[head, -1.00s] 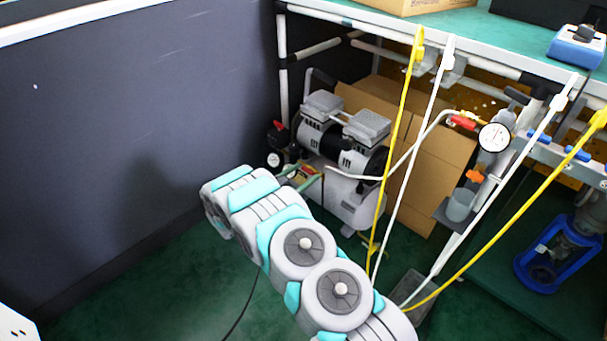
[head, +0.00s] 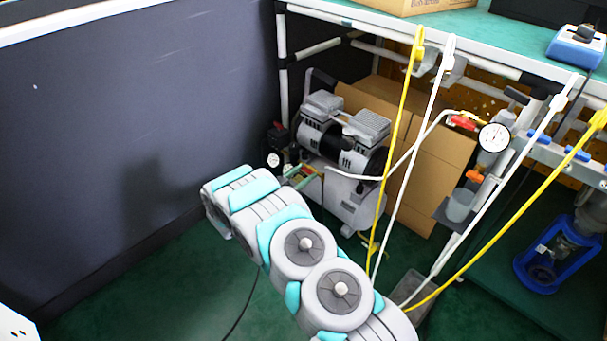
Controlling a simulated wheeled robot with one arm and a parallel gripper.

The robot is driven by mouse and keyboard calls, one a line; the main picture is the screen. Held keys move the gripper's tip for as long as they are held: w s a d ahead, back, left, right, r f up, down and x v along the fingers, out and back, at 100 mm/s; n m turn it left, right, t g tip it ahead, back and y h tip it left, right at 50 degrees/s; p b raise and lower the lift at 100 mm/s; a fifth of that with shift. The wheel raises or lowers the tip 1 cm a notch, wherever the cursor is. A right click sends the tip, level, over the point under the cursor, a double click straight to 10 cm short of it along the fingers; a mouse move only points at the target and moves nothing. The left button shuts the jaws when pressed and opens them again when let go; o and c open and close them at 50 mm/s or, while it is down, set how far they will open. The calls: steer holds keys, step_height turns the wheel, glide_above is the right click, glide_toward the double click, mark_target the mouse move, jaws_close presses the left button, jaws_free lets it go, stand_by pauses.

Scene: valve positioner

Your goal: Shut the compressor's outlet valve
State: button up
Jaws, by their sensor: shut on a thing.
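The compressor (head: 342,135) stands on the floor under the bench, with a grey twin-head motor on a white tank (head: 345,195). Its outlet valve (head: 303,173) is a small reddish and yellowish part at the tank's left end, where the white hose starts. My gripper (head: 301,178) shows only as small greenish fingers just past my arm's far end. It is shut on the valve's handle. The fingers cover much of the handle, so its exact angle is hard to read.
A black regulator with a gauge (head: 273,158) sits just left of the valve. A dark wall (head: 130,120) closes the left side. Yellow (head: 395,130) and white tubes hang at right. A cardboard box (head: 440,170) stands behind. Green floor is free at lower left.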

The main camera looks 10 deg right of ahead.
steer(key=shift+n, duration=0.3)
steer(key=n+t+y+p, duration=0.1)
steer(key=n, duration=0.1)
steer(key=n+y+p, duration=0.1)
steer(key=n, duration=0.1)
steer(key=shift+s+d+r+n+t, duration=0.1)
steer(key=shift+s+d+n+t, duration=0.05)
steer(key=shift+n+t, duration=0.25)
steer(key=n+y+p, duration=0.1)
steer(key=n, duration=0.2)
steer(key=n+t+y+p, duration=0.1)
steer(key=n+y+p, duration=0.1)
steer(key=n, duration=0.1)
steer(key=shift+d+r+n, duration=0.1)
steer(key=shift+r+n, duration=0.1)
steer(key=shift+n, duration=0.1)
steer(key=n+y+p, duration=0.2)
steer(key=n, duration=0.2)
steer(key=shift+d+r, duration=0.1)
steer(key=n+y+p, duration=0.1)
steer(key=n, duration=0.1)
steer(key=n+g+y+p, duration=0.1)
steer(key=n, duration=0.2)
steer(key=shift+n, duration=0.3)
steer(key=o, duration=1.4)
steer(key=shift+c, duration=0.2)
steer(key=shift+s, duration=0.1)
